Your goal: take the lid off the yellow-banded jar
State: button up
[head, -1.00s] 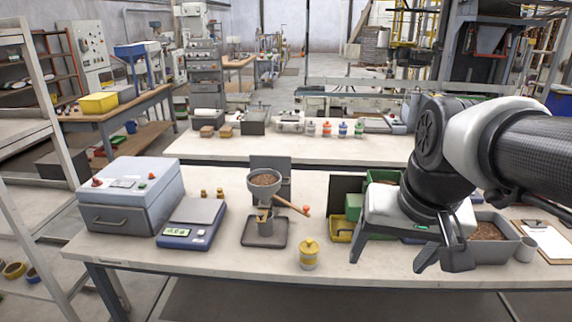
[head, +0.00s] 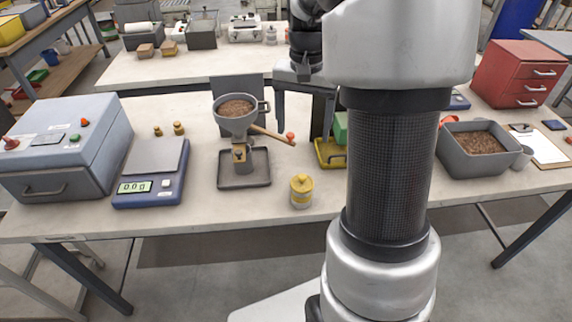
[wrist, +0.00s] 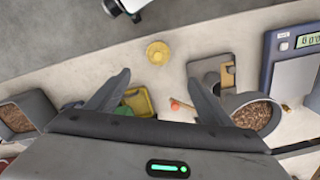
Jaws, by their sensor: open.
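The yellow-banded jar (head: 301,191) stands upright near the front edge of the bench, with its yellow knobbed lid (head: 302,182) on. In the wrist view the jar (wrist: 157,52) is seen from above, just beyond and between my fingertips. My gripper (wrist: 158,78) is open and empty. In the head view my gripper (head: 302,122) points down over the bench, behind the jar and apart from it. My arm hides part of the bench right of the jar.
A pellet tub (head: 478,168) and red drawers (head: 518,73) stand right.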

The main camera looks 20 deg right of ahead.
send_over(302, 176)
jog(key=f, duration=1.1)
jog(key=shift+w+d, duration=0.1)
jog(key=shift+w, duration=0.2)
jog(key=f, duration=0.5)
jog(key=shift+s, duration=0.35)
jog(key=shift+c, duration=0.3)
jog(key=c, duration=1)
